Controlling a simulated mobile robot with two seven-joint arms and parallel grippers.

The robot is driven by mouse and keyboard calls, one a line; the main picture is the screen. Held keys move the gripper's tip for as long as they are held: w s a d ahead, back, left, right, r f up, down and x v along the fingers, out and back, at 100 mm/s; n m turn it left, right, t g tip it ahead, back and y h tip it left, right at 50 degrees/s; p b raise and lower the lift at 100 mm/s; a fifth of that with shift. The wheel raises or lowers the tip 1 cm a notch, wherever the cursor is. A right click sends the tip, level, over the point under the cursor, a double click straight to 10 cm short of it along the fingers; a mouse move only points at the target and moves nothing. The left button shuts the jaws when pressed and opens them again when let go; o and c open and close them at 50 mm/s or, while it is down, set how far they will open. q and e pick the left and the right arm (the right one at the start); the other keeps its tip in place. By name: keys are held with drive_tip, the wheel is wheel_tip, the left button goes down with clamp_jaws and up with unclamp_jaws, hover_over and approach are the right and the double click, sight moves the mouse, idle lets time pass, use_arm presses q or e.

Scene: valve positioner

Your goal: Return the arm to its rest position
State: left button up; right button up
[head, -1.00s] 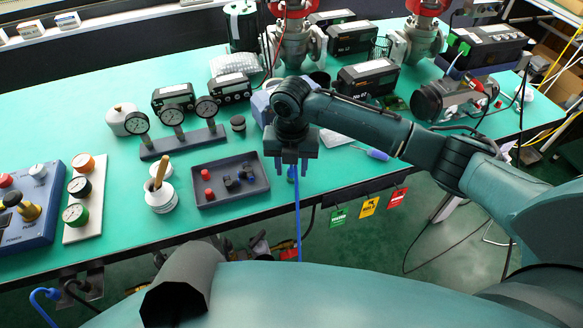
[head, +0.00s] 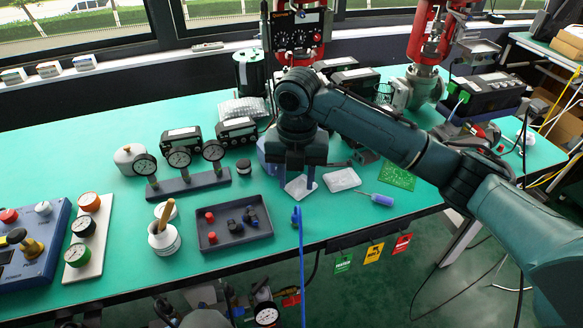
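My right arm (head: 385,125) comes in from the right and reaches over the green table (head: 350,215). Its gripper (head: 300,186) points down above the front part of the table, right of the dark tray (head: 205,238). Its two fingers are apart with nothing seen between them. My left arm and gripper are out of view.
A gauge stand (head: 188,184), a white pot (head: 164,240) and a control panel (head: 35,240) stand to the left. A screwdriver (head: 380,199) and green circuit board (head: 397,175) lie right of the gripper. Red-topped valves (head: 430,45) stand behind. Coloured tags (head: 373,253) hang from the front edge.

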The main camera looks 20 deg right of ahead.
drive_tip(key=s+a+f+m+t+y, duration=0.2)
drive_tip(key=s+a+f+m+y, duration=0.3)
drive_tip(key=s+f+m, duration=0.6)
drive_tip(key=s+d+f+m+t+h, duration=0.15)
drive_tip(key=s+d+m+h, duration=0.35)
drive_tip(key=s+d+m, duration=1.1)
drive_tip(key=w+a+f+m+t+y+p, duration=0.1)
drive_tip(key=w+a+f+t+y+p, duration=0.1)
drive_tip(key=w+a+t, duration=0.5)
drive_tip(key=shift+w+a+f+m+y+p, duration=0.35)
drive_tip(key=shift+w+a+y+p, duration=0.45)
drive_tip(key=shift+a, duration=1.1)
drive_tip(key=shift+s, duration=0.2)
